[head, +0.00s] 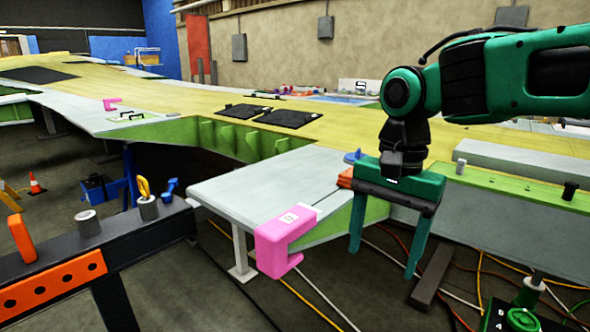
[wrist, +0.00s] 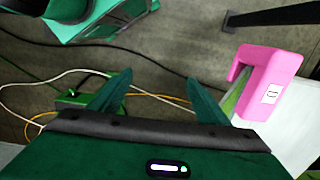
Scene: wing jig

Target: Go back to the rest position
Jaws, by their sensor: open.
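My gripper (head: 386,256) is green with a black band. It is open and empty, with its two fingers pointing down, to the right of the pink clamp in the head view. The pink C-shaped clamp (head: 277,243) with a white label sits on the corner of the grey wing panel (head: 240,188). It also shows in the wrist view (wrist: 268,84), to the right of the fingers and apart from them.
A dark bench (head: 150,240) with an orange rail and a cup of tools stands at the left. Another pink clamp (head: 112,104) sits on the wing edge farther back. Cables (head: 300,295) run over the floor. A ledge with green edging (head: 510,190) lies right of my gripper.

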